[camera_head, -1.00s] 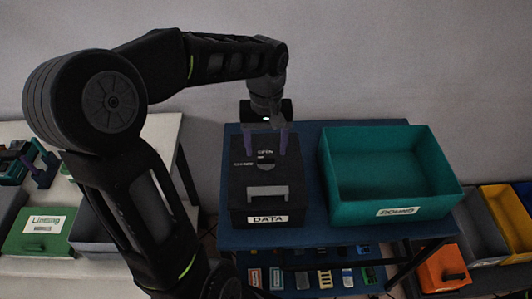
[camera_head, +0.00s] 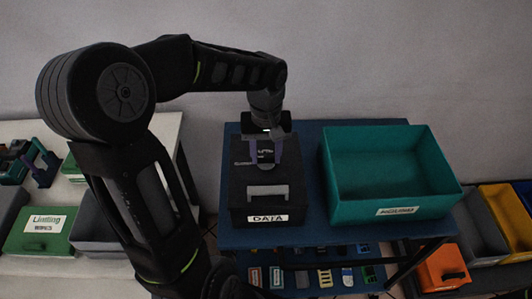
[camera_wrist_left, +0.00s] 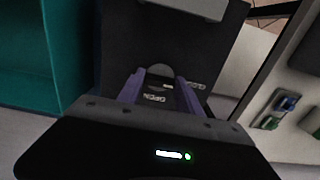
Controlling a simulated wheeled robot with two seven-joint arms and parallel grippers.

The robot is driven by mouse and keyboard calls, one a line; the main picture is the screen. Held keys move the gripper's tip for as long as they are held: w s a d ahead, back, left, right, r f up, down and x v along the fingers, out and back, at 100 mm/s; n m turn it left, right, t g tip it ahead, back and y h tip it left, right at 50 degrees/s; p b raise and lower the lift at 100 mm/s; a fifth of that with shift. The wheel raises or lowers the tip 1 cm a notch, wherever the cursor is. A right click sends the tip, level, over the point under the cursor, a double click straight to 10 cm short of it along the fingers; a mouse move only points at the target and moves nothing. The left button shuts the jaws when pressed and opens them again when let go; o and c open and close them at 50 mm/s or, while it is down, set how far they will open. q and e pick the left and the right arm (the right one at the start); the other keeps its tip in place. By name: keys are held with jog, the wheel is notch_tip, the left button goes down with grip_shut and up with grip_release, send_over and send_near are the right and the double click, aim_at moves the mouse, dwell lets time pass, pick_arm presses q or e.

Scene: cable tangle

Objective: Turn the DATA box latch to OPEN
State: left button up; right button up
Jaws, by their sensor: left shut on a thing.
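The black DATA box (camera_head: 290,196) sits on the blue table with its white label facing front and a grey handle on its lid. Its round latch (camera_wrist_left: 160,72) lies on the lid near the printed word OPEN. My left gripper (camera_head: 265,158) reaches straight down over the rear of the lid. Its two purple fingers (camera_wrist_left: 159,90) are shut on the latch, one on each side, in the left wrist view. The fingers partly cover the latch and lettering, so the latch's exact angle is hard to tell. My right gripper is in neither view.
A teal open bin (camera_head: 340,208) stands close right of the box on the blue table (camera_head: 310,232). Grey, yellow and orange bins stand farther right. A pale table (camera_head: 150,140) with a green bin (camera_head: 38,228) is at left. A wall is behind.

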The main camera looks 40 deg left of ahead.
pick_arm(q)
jog(key=c, duration=0.6)
jog(key=shift+m, duration=0.3)
jog(key=m, duration=0.7)
jog(key=shift+a, duration=0.15)
jog(key=m, duration=0.5)
jog(key=shift+p, duration=0.35)
jog(key=m, duration=0.5)
jog(key=shift+a+p, duration=0.1)
jog(key=shift+p, duration=0.2)
jog(key=shift+m, duration=0.3)
